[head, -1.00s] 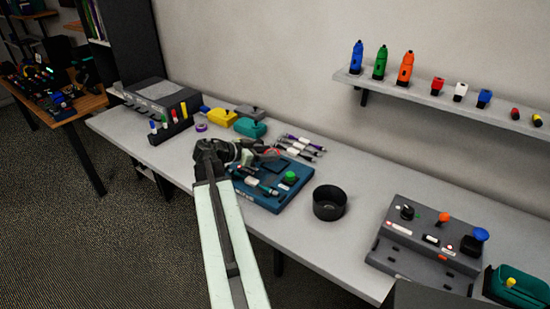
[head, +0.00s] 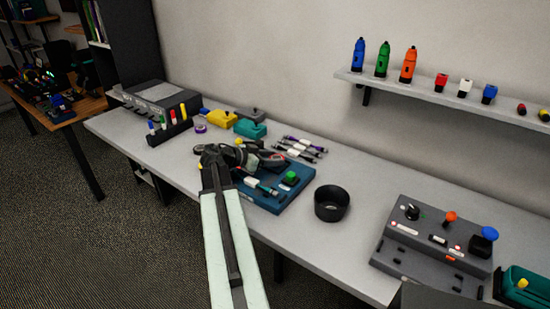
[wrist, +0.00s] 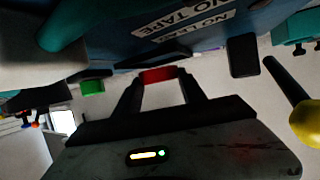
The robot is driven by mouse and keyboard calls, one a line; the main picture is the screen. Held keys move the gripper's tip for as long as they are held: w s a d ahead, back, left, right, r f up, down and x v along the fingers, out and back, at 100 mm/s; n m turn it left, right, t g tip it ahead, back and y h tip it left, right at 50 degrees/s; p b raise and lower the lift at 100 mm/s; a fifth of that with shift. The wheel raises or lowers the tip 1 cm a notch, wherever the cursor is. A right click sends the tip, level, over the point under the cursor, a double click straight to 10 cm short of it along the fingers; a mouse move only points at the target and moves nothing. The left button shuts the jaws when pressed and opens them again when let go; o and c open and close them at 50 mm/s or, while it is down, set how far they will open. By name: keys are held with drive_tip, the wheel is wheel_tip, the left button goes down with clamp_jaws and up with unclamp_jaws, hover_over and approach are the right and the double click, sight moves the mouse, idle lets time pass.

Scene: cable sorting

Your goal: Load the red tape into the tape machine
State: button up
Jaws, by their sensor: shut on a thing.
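My gripper (wrist: 160,80) is shut on the red tape (wrist: 158,75), whose red edge shows between the two fingertips in the wrist view. In the head view my gripper (head: 272,158) is over the back part of the blue tape machine (head: 291,193), and the red tape cannot be made out there. The machine lies flat on the table and has a green button (head: 290,178). In the wrist view the machine (wrist: 210,22) fills the top, with labels reading "NO TAPE". My arm hides part of the machine, and I cannot tell whether the tape touches it.
A black round bowl (head: 332,204) stands right of the machine. Purple-and-white cables (head: 304,147) lie behind it. Yellow (head: 222,119) and teal (head: 250,129) items and a pen holder (head: 170,133) stand to the left. A grey control box (head: 430,242) is at the right. Table space lies beyond the bowl.

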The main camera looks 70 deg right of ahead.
drive_tip(key=shift+a+f+b, duration=0.1)
drive_tip(key=shift+f+b, duration=0.25)
drive_tip(key=shift+f, duration=0.05)
drive_tip(key=o, duration=1.3)
drive_tip(key=shift+s, duration=0.1)
drive_tip(key=shift+o, duration=0.2)
drive_tip(key=shift+a, duration=0.1)
